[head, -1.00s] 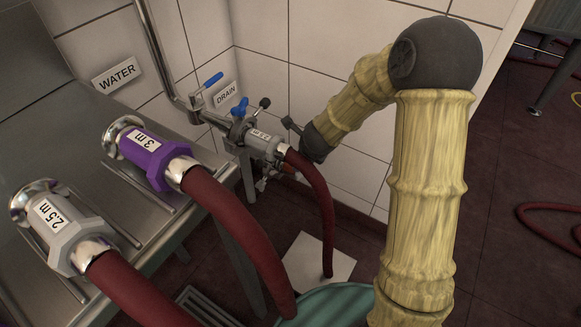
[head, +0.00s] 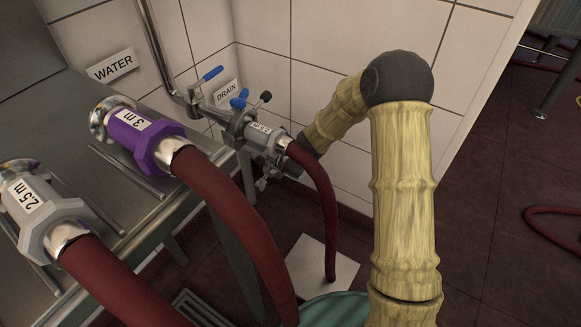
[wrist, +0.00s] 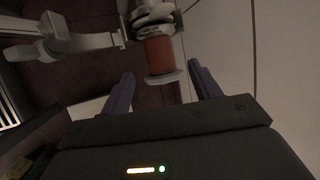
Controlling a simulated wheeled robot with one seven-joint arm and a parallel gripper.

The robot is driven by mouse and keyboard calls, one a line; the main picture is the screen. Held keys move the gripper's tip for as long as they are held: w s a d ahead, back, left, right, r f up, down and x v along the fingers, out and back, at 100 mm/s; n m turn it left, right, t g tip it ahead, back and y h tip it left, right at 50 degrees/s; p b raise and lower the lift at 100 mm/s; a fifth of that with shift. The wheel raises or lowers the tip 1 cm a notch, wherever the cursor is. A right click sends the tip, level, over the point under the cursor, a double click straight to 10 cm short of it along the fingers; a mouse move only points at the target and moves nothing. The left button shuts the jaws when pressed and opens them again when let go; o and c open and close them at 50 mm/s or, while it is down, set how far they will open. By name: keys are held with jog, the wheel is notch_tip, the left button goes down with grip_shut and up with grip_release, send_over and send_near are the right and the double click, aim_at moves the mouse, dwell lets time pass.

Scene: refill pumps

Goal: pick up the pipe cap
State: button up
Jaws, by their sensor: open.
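In the wrist view, an orange-red cylinder (wrist: 159,55) with a pale flared rim looks like the pipe cap. It sits at the end of metal pipework. My gripper (wrist: 162,69) is open, with one dark finger on either side of the cylinder's rim end. Gaps show between the fingers and the rim, and I cannot tell how deep the rim is between them. In the head view, the gripper and the cap are hidden behind the hose coupling (head: 262,140) at the drain valve.
A purple 3 m coupling (head: 143,140) and a grey 2.5 m coupling (head: 40,212) lie on the metal bench (head: 120,235) at left. A red hose (head: 322,190) hangs close to my arm. The tiled wall (head: 330,60) is just behind. Floor at right is mostly clear.

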jog(key=b+x, duration=0.2)
jog(key=x, duration=0.4)
jog(key=shift+r, duration=0.1)
dwell(0.5)
jog(key=c, duration=1.2)
jog(key=shift+r, duration=0.15)
notch_tip(320, 180, up, 28)
jog(key=p, duration=2.1)
jog(key=shift+p, duration=0.35)
